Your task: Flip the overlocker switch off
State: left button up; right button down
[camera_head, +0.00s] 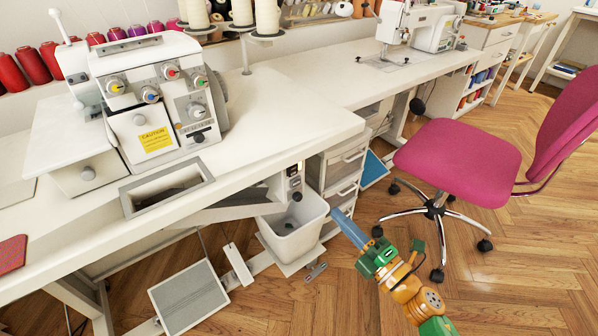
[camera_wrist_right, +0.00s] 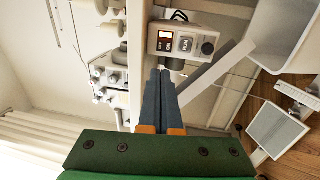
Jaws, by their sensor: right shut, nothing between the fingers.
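The overlocker (camera_head: 150,100) stands on the white table at the left, and its knobbed front also shows in the wrist view (camera_wrist_right: 112,76). A pale switch box (camera_head: 294,182) hangs under the table's front edge. In the wrist view, the switch box (camera_wrist_right: 178,52) has small rocker switches (camera_wrist_right: 166,42) and a dark round knob. I cannot tell the switch positions. My right gripper (camera_head: 335,213) has blue fingers pressed together and empty, in front of and below the box in the head view. In the wrist view its fingertips (camera_wrist_right: 161,72) point at the box's lower edge; contact is unclear.
A white bin (camera_head: 298,228) stands under the table below the switch box, beside drawers (camera_head: 342,170). A grey foot pedal (camera_head: 188,298) lies lower left. A pink chair (camera_head: 458,160) stands at the right. Open wooden floor lies between chair and table.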

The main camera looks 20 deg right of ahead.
aim_at(294, 169)
jog(key=x, duration=1.3)
jog(key=shift+w+a, duration=0.15)
jog(key=shift+w, duration=0.35)
jog(key=shift+r, duration=0.15)
jog(key=p, duration=0.2)
jog(key=r+p, duration=0.1)
jog(key=p, duration=0.1)
jog(key=shift+w+r+g, duration=0.2)
jog(key=shift+r+g, duration=0.15)
jog(key=shift+g, duration=0.05)
